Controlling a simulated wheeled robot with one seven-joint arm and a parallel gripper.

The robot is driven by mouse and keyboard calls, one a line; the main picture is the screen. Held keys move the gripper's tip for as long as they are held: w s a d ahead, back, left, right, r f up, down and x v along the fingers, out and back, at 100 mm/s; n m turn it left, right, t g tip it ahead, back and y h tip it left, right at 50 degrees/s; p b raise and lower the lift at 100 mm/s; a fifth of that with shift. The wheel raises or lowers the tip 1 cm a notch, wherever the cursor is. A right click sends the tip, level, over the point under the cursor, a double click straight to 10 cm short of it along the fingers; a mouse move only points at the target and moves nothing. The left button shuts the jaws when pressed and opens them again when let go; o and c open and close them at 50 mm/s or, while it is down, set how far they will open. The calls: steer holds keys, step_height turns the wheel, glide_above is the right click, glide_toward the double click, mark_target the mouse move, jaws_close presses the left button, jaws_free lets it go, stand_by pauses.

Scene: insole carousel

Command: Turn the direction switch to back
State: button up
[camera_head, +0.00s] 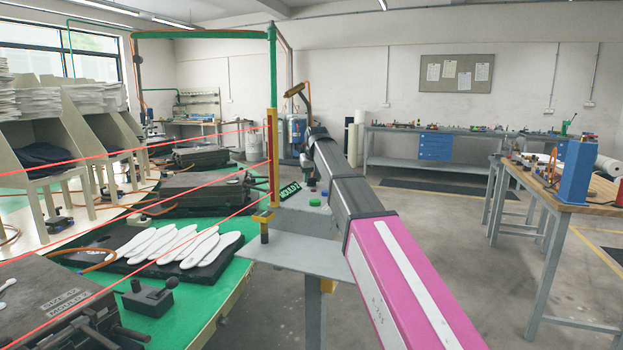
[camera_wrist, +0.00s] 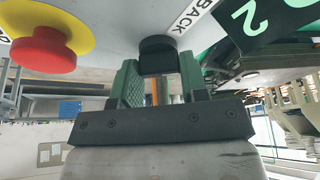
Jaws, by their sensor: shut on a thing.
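The direction switch is a black knob (camera_wrist: 158,50) on the grey panel in the wrist view, beside a white label reading BACK (camera_wrist: 190,16). My gripper (camera_wrist: 158,66) has its two green fingers on either side of the knob and is shut on it. I cannot tell which way the knob points.
A red button (camera_wrist: 42,50) on a yellow disc is left of the knob. A green button (camera_head: 314,202) and the MOULD 2 sign (camera_head: 290,192) are on the stand. White insoles (camera_head: 180,246) lie on a black mould to the left, behind red light beams.

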steer(key=shift+n, duration=0.6)
steer(key=shift+y, duration=0.3)
steer(key=o, duration=0.9)
steer(key=v, duration=1)
steer(key=shift+r, duration=0.4)
steer(key=shift+d, duration=0.1)
